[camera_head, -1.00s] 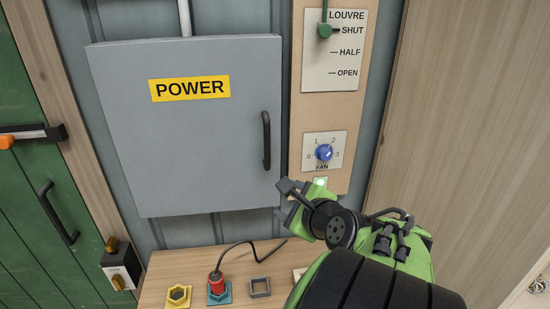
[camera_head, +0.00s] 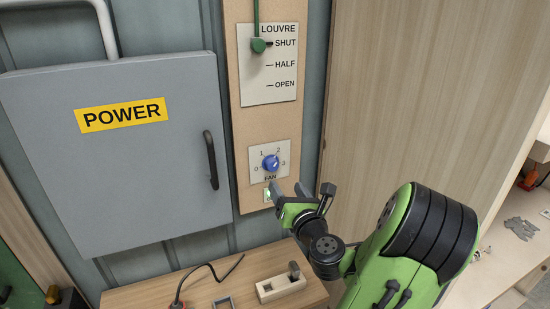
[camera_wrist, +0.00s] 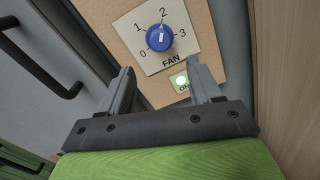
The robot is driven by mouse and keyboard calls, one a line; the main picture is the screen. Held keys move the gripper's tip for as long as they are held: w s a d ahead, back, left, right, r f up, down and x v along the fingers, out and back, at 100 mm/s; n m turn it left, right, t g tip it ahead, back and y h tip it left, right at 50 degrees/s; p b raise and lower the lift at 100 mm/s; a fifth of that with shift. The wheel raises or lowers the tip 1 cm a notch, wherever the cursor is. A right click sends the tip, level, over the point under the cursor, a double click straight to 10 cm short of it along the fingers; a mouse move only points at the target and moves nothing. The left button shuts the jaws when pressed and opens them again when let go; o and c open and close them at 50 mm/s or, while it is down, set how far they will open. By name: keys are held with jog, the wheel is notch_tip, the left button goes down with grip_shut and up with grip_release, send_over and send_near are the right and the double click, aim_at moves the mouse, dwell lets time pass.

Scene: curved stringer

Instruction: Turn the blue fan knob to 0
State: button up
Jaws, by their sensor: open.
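The blue fan knob (camera_head: 270,162) sits on a pale plate marked 0 to 3, below the louvre panel. It also shows in the wrist view (camera_wrist: 159,40), where its white mark points roughly toward 2; the exact setting is hard to read. My gripper (camera_head: 290,190) is open and empty, just below and right of the knob in the head view. In the wrist view its two fingers (camera_wrist: 160,68) are spread, with the knob ahead beyond the fingertips, roughly centred between them. No contact with the knob shows.
A lit green indicator (camera_wrist: 180,82) sits just below the fan plate. The grey POWER cabinet (camera_head: 120,165) with a black handle is at left. The green louvre lever (camera_head: 258,45) is above, at SHUT. A wooden shelf (camera_head: 140,297) with fittings lies below.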

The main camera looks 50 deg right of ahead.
aim_at(273, 168)
jog(key=p+x, duration=0.4)
jog(key=x, duration=0.5)
jog(key=shift+w+d+f, duration=0.1)
jog(key=shift+w+d, duration=0.05)
jog(key=shift+w, duration=0.15)
jog(key=shift+c, duration=0.5)
jog(key=c, duration=0.9)
